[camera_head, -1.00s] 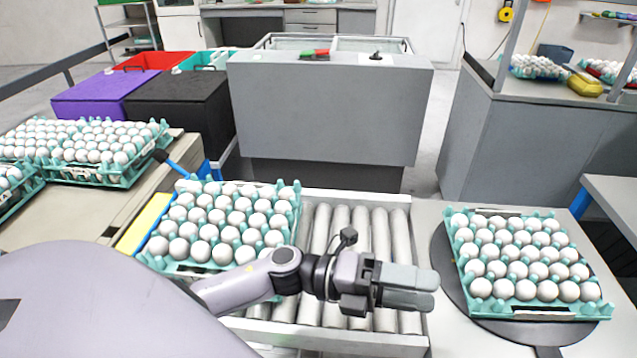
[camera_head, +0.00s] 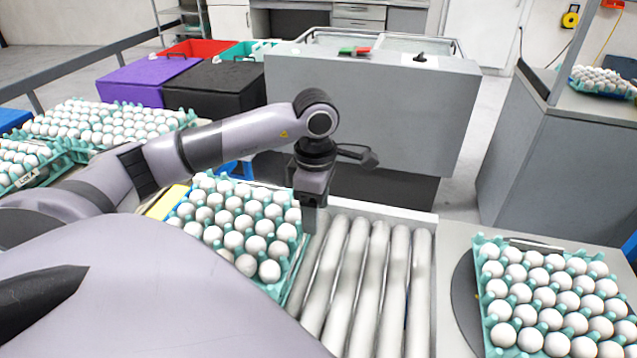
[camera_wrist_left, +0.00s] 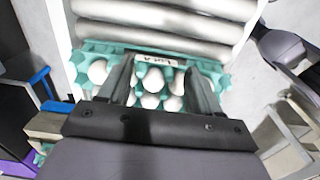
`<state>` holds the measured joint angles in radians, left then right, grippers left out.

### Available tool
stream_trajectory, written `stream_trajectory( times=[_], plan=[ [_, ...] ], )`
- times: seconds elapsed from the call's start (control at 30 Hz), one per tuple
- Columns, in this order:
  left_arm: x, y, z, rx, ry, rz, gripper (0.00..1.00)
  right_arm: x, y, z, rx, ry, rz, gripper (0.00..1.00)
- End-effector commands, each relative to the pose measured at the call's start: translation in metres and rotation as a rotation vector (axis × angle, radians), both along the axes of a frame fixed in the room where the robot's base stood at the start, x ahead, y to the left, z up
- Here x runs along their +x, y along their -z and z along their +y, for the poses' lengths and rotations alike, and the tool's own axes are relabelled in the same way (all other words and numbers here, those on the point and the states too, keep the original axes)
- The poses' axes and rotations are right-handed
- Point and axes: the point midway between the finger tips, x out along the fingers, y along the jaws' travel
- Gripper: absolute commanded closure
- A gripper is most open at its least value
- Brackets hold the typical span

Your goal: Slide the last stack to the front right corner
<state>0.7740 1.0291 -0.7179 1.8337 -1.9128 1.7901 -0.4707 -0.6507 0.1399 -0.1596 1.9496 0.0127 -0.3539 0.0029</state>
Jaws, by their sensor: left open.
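A teal egg tray (camera_head: 283,286) full of white eggs sits at the left part of the roller conveyor. My left gripper (camera_head: 308,226) points down at this tray's right side, near its far right corner. In the left wrist view my left gripper (camera_wrist_left: 160,72) is open, with its two fingers apart over the tray's edge (camera_wrist_left: 108,48). A white label and a few eggs show between the fingers. Whether the fingers touch the tray I cannot tell. My body hides the tray's near part. My right gripper is not in view.
Bare rollers (camera_head: 378,285) lie right of the tray. Another full egg tray (camera_head: 486,290) stands on a dark round plate (camera_head: 464,300) at the right. More egg trays (camera_head: 75,150) are at the left. A grey cabinet (camera_head: 375,115) stands behind the conveyor.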

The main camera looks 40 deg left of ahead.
Motion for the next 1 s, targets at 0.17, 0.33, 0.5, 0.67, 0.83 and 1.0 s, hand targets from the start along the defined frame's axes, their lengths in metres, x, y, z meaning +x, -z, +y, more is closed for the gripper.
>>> stream_trajectory(
  times=[0.17,0.33,0.5,0.67,0.83,1.0],
  plan=[
    [-0.001,0.035,-0.001,-0.003,0.001,0.003,0.36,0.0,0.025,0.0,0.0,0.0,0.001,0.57],
    [0.0,0.069,-0.001,-0.004,0.0,0.001,0.36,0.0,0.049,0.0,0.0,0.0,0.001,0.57],
    [0.0,0.101,-0.001,-0.004,0.0,0.0,0.36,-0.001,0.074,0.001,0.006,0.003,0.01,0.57],
    [0.0,0.125,-0.001,-0.004,0.0,-0.001,0.36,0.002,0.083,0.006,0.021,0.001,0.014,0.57],
    [0.0,0.137,-0.001,-0.004,-0.001,0.0,0.36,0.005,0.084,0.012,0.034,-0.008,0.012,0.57],
    [0.0,0.138,-0.001,-0.004,0.0,0.0,0.36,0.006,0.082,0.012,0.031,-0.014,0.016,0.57]
  ],
)
